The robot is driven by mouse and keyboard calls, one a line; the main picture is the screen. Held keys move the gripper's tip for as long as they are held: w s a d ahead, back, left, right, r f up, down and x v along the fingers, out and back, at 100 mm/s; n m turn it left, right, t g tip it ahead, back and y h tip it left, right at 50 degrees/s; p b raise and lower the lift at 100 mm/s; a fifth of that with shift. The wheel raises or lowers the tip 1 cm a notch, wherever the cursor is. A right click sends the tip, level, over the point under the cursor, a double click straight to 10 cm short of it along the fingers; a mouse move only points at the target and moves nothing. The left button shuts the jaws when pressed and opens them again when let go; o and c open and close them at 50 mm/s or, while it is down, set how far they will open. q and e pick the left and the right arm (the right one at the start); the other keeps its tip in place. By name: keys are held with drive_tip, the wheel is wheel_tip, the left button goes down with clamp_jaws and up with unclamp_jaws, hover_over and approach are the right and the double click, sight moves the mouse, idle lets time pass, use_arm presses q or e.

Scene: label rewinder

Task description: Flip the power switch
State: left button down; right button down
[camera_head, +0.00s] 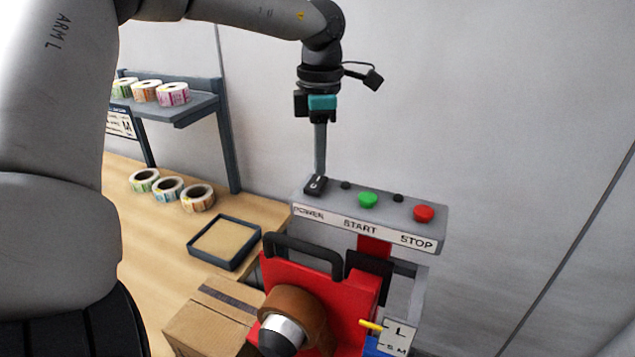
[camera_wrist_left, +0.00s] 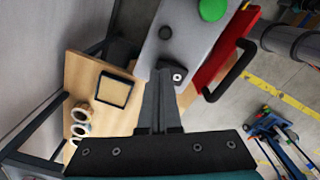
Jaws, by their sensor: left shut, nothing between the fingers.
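The black power switch (camera_head: 315,185) sits at the left end of the grey control box (camera_head: 433,225), above the POWER label. My left gripper (camera_head: 319,172) is shut and points down, its fingertips at the switch; they look to be touching it or just above it. Which way the switch is tipped I cannot tell. My right gripper is in neither view.
A green START button (camera_head: 368,199) and a red STOP button (camera_head: 423,213) stand to the right on the box. Below is the red rewinder (camera_head: 345,297) with a black handle. An empty-looking tray (camera_head: 225,242), a cardboard box (camera_head: 208,330) and label rolls (camera_head: 168,188) lie left.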

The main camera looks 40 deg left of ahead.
use_arm(q)
drive_tip(key=shift+f+b, duration=0.45)
drive_tip(key=shift+f, duration=0.15)
drive_tip(key=shift+r+p, duration=2.5)
drive_tip(key=shift+r, duration=1.1)
